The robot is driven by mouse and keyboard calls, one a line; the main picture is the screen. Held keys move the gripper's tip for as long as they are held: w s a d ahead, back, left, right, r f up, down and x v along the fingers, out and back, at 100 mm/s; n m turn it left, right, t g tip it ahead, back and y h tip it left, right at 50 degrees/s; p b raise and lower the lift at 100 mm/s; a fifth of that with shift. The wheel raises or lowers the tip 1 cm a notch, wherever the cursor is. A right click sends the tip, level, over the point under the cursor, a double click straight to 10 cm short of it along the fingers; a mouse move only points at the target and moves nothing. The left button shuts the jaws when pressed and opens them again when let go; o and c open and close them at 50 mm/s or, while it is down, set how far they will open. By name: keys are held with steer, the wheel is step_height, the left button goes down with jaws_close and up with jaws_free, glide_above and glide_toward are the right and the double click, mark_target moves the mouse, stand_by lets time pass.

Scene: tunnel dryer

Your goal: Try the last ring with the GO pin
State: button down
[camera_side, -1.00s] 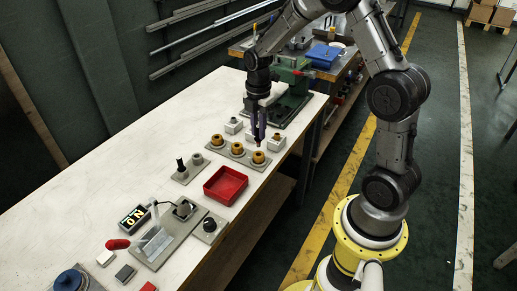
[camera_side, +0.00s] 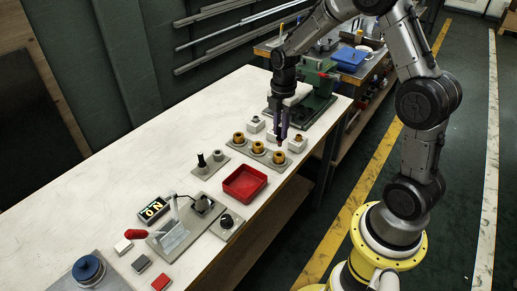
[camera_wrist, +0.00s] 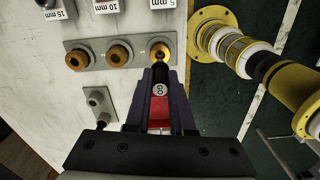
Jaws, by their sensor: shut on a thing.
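Three brass rings sit in a row on a grey plate (camera_side: 268,153): the left (camera_side: 239,138), the middle (camera_side: 258,147) and the last ring (camera_side: 279,157) at the right end. My gripper (camera_side: 282,135) points down above the last ring, shut on the GO pin. In the wrist view the GO pin (camera_wrist: 160,90) shows its label between the fingers, and its far end lines up with the last ring (camera_wrist: 160,48). I cannot tell whether the tip is inside the ring. A black-handled pin (camera_side: 202,160) stands in a small grey holder beside an empty-looking socket (camera_side: 218,155).
A red tray (camera_side: 245,195) is in front of the rings. White size blocks (camera_side: 255,125) stand behind them, close to my gripper. A lit ON display (camera_side: 154,209) and a gauge stand (camera_side: 172,238) are farther left.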

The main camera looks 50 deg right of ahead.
stand_by(0.4)
steer(key=r, duration=0.2)
glide_above(258, 148)
steer(key=w+d, duration=0.1)
steer(key=d, duration=0.1)
steer(key=shift+w+a+f, duration=0.1)
steer(key=shift+a+f, duration=0.15)
steer(key=shift+f, duration=0.1)
steer(key=shift+f, duration=1.9)
steer(key=shift+f, duration=2)
stand_by(1.2)
steer(key=shift+r, duration=0.1)
stand_by(0.9)
